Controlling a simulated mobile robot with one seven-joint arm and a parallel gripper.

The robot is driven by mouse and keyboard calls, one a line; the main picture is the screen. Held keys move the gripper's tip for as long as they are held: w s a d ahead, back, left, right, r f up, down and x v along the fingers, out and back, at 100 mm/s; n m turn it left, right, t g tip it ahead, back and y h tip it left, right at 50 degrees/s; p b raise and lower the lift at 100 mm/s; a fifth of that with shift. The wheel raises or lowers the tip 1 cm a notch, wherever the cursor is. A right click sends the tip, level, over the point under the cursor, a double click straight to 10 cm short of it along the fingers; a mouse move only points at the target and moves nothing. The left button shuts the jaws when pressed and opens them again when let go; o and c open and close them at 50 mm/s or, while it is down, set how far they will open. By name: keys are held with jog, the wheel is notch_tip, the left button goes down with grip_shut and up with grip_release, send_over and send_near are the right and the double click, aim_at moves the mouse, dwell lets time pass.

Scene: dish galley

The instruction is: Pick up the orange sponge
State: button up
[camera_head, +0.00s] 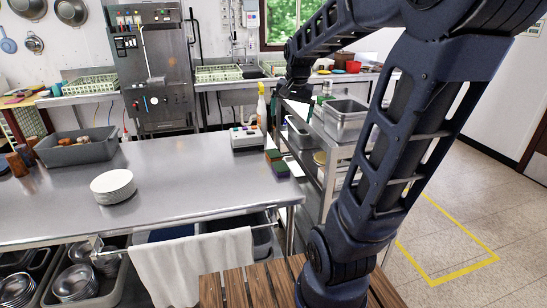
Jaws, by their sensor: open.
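A small stack of sponge-like blocks (276,162) lies near the right end of the steel table (170,185). The blocks show green, orange-brown and dark purple faces. They are small here, and I cannot surely tell which one is the orange sponge. My gripper (294,92) is at the far end of my dark arm, pointing down beyond and above the blocks, near the steel rack. It is apart from the blocks and holds nothing that I can see. Its fingers are small and dark.
A steel rack with pans (345,120) is close on the right. White plates (113,186) and a grey tub (78,149) are farther left. The table's middle is clear.

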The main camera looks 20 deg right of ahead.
jog(key=w+f+m, duration=0.3)
jog(key=w, duration=0.7)
jog(key=m+g, duration=0.3)
jog(key=m, duration=0.5)
send_over(273, 153)
notch_tip(273, 153, down, 21)
notch_tip(273, 153, down, 5)
jog(key=shift+w+r, duration=0.1)
jog(key=shift+w, duration=0.05)
jog(key=shift+d+f, duration=0.2)
jog(key=shift+f, duration=2.45)
jog(key=c, duration=0.8)
